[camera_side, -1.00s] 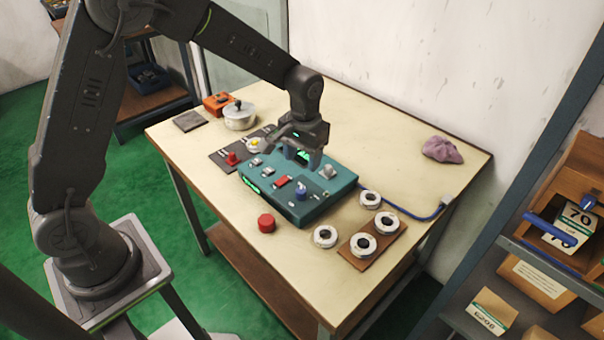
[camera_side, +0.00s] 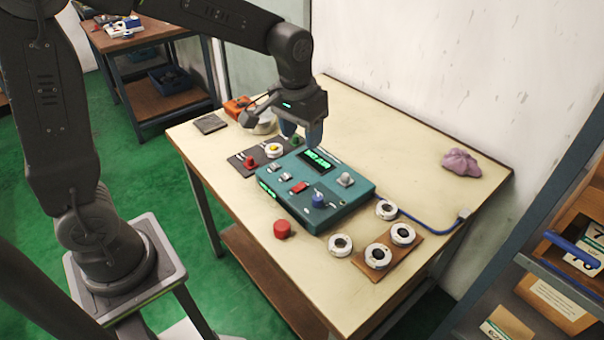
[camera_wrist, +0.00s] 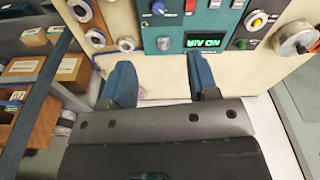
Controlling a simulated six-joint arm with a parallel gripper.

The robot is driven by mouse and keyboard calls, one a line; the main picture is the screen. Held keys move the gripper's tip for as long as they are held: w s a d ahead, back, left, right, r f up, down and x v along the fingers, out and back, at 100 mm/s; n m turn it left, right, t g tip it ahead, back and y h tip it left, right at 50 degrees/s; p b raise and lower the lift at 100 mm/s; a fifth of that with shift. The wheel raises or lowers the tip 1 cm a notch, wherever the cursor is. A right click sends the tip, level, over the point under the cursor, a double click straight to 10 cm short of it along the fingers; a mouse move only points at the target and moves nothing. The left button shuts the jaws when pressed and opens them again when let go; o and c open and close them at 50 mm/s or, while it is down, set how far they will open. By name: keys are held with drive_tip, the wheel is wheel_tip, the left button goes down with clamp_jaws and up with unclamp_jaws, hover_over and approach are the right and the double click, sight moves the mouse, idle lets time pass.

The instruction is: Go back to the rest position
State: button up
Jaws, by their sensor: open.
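My gripper (camera_side: 301,136) hangs above the far edge of the teal control box in the side view, its blue fingers apart and nothing between them. In the wrist view my gripper (camera_wrist: 160,80) also shows both fingers spread and empty. The teal control box (camera_side: 335,215) lies on the table and its display (camera_wrist: 205,41) reads "NO AIR". The box carries a red switch, a blue knob and a grey knob. Two bearing rings (camera_side: 378,256) sit on a brown board (camera_side: 412,249), and two more rings (camera_side: 340,245) lie on the tabletop beside it.
The cream table (camera_side: 400,135) has free room at the back. A red button (camera_side: 282,229) stands at the front, and a purple cloth (camera_side: 461,162) lies at the right. A dark panel (camera_side: 240,165) with buttons is left of the box. A shelf with boxes (camera_side: 550,295) stands at right.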

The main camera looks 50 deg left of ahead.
drive_tip(key=s+r+m+t, duration=0.1)
drive_tip(key=s+r+t, duration=0.1)
drive_tip(key=s, duration=0.7)
drive_tip(key=s+r+t, duration=0.2)
drive_tip(key=s+r, duration=0.2)
drive_tip(key=s, duration=0.5)
drive_tip(key=shift+a+m, duration=0.4)
